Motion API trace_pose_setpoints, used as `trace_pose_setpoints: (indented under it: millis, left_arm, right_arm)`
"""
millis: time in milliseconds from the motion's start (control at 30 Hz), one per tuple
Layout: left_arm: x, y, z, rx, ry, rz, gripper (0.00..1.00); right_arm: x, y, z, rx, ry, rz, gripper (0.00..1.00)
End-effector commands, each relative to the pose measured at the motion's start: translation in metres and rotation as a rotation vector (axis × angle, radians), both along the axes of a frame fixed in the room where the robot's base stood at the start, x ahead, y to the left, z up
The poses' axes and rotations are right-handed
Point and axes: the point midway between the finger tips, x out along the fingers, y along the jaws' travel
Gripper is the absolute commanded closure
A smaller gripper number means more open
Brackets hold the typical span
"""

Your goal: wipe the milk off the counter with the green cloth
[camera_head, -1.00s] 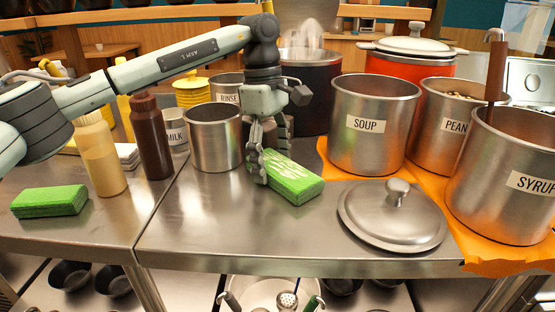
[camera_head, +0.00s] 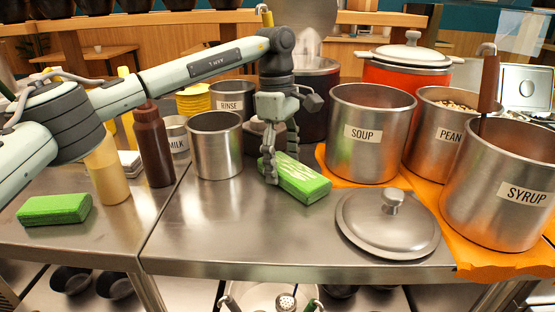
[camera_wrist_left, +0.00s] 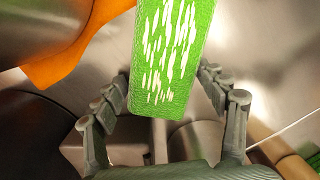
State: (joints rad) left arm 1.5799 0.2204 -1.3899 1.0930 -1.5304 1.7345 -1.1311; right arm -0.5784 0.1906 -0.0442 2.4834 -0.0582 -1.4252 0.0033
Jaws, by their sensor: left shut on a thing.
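A green block-shaped cloth (camera_head: 303,183) with white streaks on its top lies at the middle of the steel counter (camera_head: 240,235). My left gripper (camera_head: 273,167) is shut on its left end, with the fingers pointing down. In the left wrist view, the cloth (camera_wrist_left: 170,60) reaches in between the two fingers (camera_wrist_left: 165,125). A second, plain green block (camera_head: 54,209) lies on the left counter. I cannot make out any milk on the bare counter. My right gripper is not in view.
A SOUP pot (camera_head: 365,150) stands right behind the cloth, on an orange mat (camera_head: 455,240). A steel lid (camera_head: 388,232) lies in front of it. An open steel pot (camera_head: 216,150) stands to the left. The counter's front middle is clear.

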Motion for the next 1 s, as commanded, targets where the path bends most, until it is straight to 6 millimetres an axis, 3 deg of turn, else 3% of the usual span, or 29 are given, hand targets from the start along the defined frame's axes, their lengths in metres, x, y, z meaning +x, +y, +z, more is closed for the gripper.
trace_pose_setpoints:
  millis: [100, 467, 767, 800, 833, 1000]
  left_arm:
    - [0.009, -0.010, 0.003, -0.018, -0.021, 0.018, 0.72]
    - [0.010, -0.014, 0.005, -0.024, -0.022, 0.015, 0.70]
    - [0.010, -0.015, 0.030, -0.029, -0.025, 0.014, 0.67]
    - [0.010, -0.015, 0.033, -0.028, -0.024, 0.013, 0.69]
    - [0.009, -0.015, 0.036, -0.026, -0.024, 0.012, 0.79]
    - [0.010, -0.012, 0.049, -0.022, -0.021, 0.014, 0.79]
  right_arm:
    - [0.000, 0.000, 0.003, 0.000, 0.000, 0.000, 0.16]
    - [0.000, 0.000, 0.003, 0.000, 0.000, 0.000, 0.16]
    - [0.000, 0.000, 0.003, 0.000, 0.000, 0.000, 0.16]
    - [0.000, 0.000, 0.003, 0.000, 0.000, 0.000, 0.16]
    - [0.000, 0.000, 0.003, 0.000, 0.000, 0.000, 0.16]
    - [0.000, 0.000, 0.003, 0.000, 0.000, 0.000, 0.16]
